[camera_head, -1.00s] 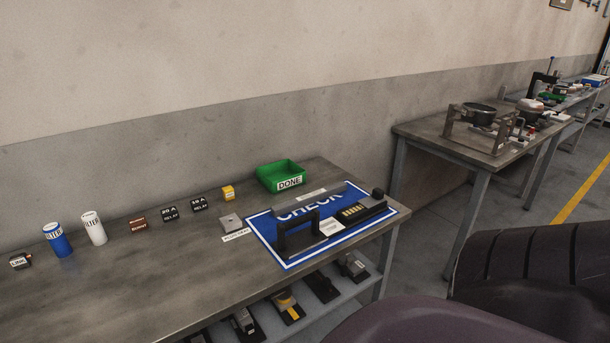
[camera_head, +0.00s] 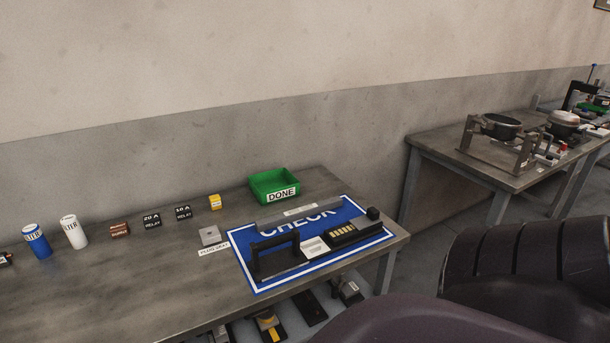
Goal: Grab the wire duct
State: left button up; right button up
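No part in view is clearly labelled as a wire duct. A long grey bar (camera_head: 270,223) with a small white label lies across the back of the blue CHECK mat (camera_head: 247,284) and may be it; I cannot tell for certain. In front of it on the mat are a black frame with a handle (camera_head: 275,254) and a black block with yellow strips (camera_head: 345,233). Neither of my grippers is in view.
A green DONE bin (camera_head: 262,186) stands behind the mat. Relays, a fuse box and filter cans (camera_head: 75,232) line the workbench (camera_head: 130,285) to the left. Parts lie on a shelf below. A second table (camera_head: 437,152) with pots stands at right, beyond a gap.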

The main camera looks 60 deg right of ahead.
aim_at(266, 224)
jog(key=k+l, duration=0.15)
jog(key=l, duration=0.25)
jog(key=k+l, duration=0.1)
jog(key=l, duration=0.35)
jog(key=k+l, duration=0.15)
jog(key=l, duration=0.25)
jog(key=k+l+u, duration=0.1)
jog(key=l, duration=0.3)
